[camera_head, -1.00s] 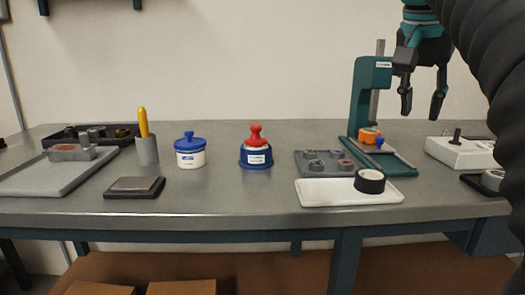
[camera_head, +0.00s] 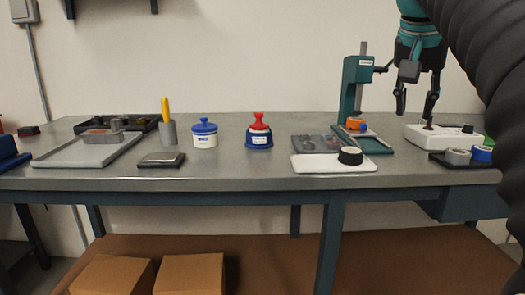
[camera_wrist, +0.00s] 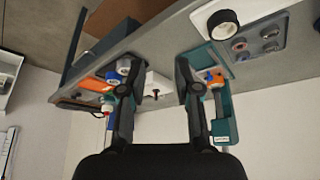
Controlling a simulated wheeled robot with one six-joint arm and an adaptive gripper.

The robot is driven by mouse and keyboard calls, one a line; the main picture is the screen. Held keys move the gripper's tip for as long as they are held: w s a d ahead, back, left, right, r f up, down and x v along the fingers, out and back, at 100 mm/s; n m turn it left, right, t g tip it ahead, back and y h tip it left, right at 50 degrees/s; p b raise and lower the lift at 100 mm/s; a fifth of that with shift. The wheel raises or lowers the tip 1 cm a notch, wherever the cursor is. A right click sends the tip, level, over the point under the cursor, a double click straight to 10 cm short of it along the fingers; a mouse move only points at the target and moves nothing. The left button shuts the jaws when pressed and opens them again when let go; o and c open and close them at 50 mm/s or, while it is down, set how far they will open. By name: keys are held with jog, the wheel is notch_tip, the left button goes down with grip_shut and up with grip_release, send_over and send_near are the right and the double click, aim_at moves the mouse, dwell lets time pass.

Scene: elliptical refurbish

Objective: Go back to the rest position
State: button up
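My gripper (camera_head: 415,95) is open and empty, fingers pointing down, above the right part of the workbench (camera_head: 240,177) in the head view. It hangs in front of the wall, just right of the green press stand (camera_head: 352,90). In the wrist view my gripper's two fingers (camera_wrist: 155,90) are spread apart with nothing between them. The bench shows tilted there, with the green press (camera_wrist: 222,120) beyond the right finger.
The bench holds a white tray (camera_head: 310,165) with a black ring (camera_head: 350,155), a blue-lidded jar (camera_head: 204,135), a red-topped jar (camera_head: 259,132), a white control box (camera_head: 450,138) and a grey tray (camera_head: 70,154). Cardboard boxes (camera_head: 190,275) stand below. The bench's middle front is clear.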

jog(key=a+f+n+y, duration=0.1)
jog(key=a+f+n, duration=0.1)
jog(key=f, duration=0.6)
jog(key=a+f+n, duration=0.2)
jog(key=f, duration=0.6)
jog(key=s+a+f+n+y, duration=0.1)
jog(key=s+a+f, duration=0.2)
jog(key=s+f, duration=0.5)
jog(key=s+a+f+n+t+y, duration=0.1)
jog(key=s+a+f+n, duration=0.1)
jog(key=s+f, duration=0.6)
notch_tip(320, 180, down, 3)
jog(key=shift+s+a, duration=0.25)
jog(key=shift+a, duration=0.5)
